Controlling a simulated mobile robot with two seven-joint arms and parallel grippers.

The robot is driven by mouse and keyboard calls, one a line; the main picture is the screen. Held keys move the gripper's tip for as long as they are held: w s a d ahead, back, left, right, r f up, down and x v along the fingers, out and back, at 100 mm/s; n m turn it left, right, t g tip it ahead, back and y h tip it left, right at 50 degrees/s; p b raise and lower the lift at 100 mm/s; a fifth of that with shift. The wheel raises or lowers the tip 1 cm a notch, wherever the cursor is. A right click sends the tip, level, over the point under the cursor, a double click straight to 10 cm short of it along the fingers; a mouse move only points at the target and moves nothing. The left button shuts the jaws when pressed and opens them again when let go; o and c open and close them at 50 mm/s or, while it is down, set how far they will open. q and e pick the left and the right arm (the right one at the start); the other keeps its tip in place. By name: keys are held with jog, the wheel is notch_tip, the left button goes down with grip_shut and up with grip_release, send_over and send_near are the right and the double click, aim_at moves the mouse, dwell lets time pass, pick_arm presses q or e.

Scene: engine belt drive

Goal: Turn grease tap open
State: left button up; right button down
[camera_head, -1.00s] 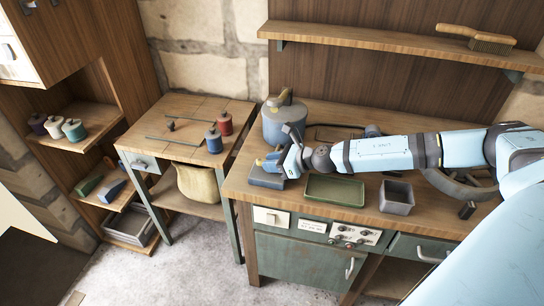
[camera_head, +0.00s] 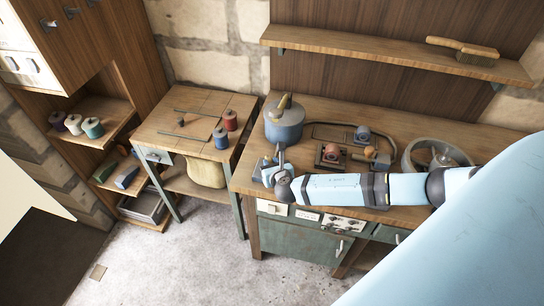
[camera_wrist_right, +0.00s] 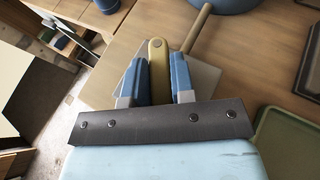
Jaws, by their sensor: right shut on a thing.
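The grease tap shows in the right wrist view as a grey block (camera_wrist_right: 205,78) with a yellow lever (camera_wrist_right: 157,62) on it. My right gripper (camera_wrist_right: 158,80) has one blue finger on each side of the lever and is shut on it. In the head view my right gripper (camera_head: 268,170) is at the left end of the workbench, over the tap, and largely hides it. My left gripper is not in view.
A blue-grey pot (camera_head: 285,123) stands behind the gripper on the workbench (camera_head: 390,112). Red and orange parts (camera_head: 330,154) and a large round wheel (camera_head: 410,160) lie to the right. A side table (camera_head: 190,108) with spools is to the left.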

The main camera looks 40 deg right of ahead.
jog(key=m+h, duration=0.1)
jog(key=m+g+h, duration=0.1)
jog(key=h, duration=0.1)
jog(key=shift+a+m, duration=0.2)
jog(key=shift+m, duration=0.2)
jog(key=shift+w+m+g+h, duration=0.15)
jog(key=shift+m+g+h, duration=1.25)
jog(key=shift+m+h, duration=0.3)
jog(key=shift+m, duration=0.3)
jog(key=shift+d, duration=0.1)
jog(key=c, duration=1)
grip_release()
jog(key=shift+s+a+r, duration=0.15)
jog(key=shift+s+a, duration=0.1)
jog(key=shift+a, duration=0.2)
jog(key=b+v, duration=0.1)
jog(key=v, duration=1.1)
jog(key=shift+a+r, duration=0.25)
jog(key=shift+r, duration=0.15)
